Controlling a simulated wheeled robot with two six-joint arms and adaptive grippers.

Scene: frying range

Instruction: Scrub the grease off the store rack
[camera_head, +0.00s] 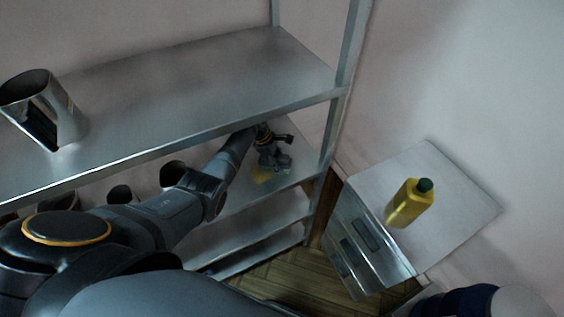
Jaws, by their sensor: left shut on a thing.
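The metal store rack (200,85) fills the left and middle, with several shelves. My left arm reaches under its top shelf. My left gripper (276,160) is at the right end of the shelf below, pointing down, and is shut on a small pad (281,171). The pad is mostly hidden by the fingers, so its kind is hard to tell. A yellow-brown grease patch (262,176) lies on that shelf, just left of the pad. I cannot tell whether the pad touches the shelf. My right gripper is not in view.
A shiny metal container (62,105) stands on the top shelf at left. Dark round pots partly show lower, behind my arm. A yellow bottle with a green cap (408,204) is on the white-topped cabinet (465,200) at right. The rack's upright (343,100) stands close to my gripper.

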